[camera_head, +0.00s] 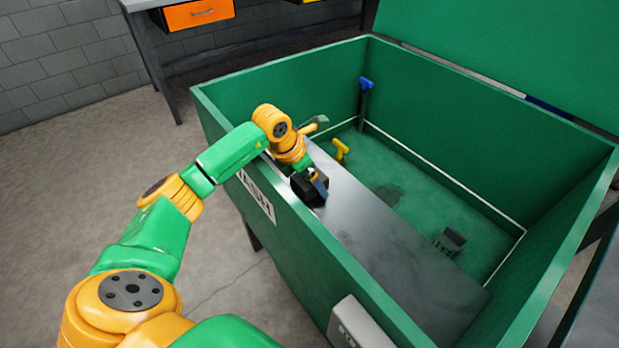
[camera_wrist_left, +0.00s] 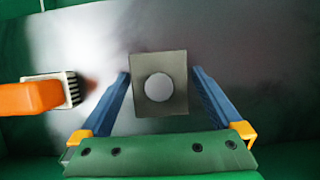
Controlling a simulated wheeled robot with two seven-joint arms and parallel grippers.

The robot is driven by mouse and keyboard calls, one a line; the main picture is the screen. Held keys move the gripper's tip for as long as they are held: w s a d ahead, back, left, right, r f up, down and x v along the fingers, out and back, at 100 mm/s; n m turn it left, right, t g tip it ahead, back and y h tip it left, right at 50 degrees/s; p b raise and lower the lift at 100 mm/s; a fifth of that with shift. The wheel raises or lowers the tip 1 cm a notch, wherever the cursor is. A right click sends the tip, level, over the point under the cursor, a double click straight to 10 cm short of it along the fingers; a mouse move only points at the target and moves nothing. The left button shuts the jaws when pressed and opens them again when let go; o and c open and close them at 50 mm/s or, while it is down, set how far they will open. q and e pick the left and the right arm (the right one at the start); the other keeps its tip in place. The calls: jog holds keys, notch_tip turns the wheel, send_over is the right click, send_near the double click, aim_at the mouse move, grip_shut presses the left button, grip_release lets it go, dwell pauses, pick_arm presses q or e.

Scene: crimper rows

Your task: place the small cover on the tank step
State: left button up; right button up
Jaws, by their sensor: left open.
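The small cover (camera_wrist_left: 160,60) is a grey square plate with a round hole, seen in the left wrist view over the smooth metal step (camera_wrist_left: 245,55). My left gripper (camera_wrist_left: 161,73) is open, with one blue finger on each side of the cover and a narrow gap at each side. I cannot tell the cover's height above the step. In the head view the step (camera_head: 400,250) is a long grey shelf along the near wall inside the green tank (camera_head: 300,88). My left gripper (camera_head: 318,186) is low over its far left part, and the cover is not distinguishable there.
An orange-handled brush (camera_wrist_left: 30,98) lies left of the cover in the wrist view. On the tank floor are a yellow-handled tool (camera_head: 340,150), a blue-topped post (camera_head: 365,95) in the corner and a small grey block (camera_head: 449,241). The step's near right part is clear.

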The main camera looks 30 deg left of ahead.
pick_arm(q)
jog(key=p+v, duration=0.1)
jog(key=v, duration=1.1)
jog(key=shift+p, duration=0.3)
pick_arm(e)
jog(key=shift+s+a+r, duration=0.45)
jog(key=shift+a+r, duration=0.2)
jog(key=shift+r, duration=0.2)
pick_arm(q)
jog(key=shift+a+r, duration=0.1)
pick_arm(e)
jog(key=shift+d, duration=0.15)
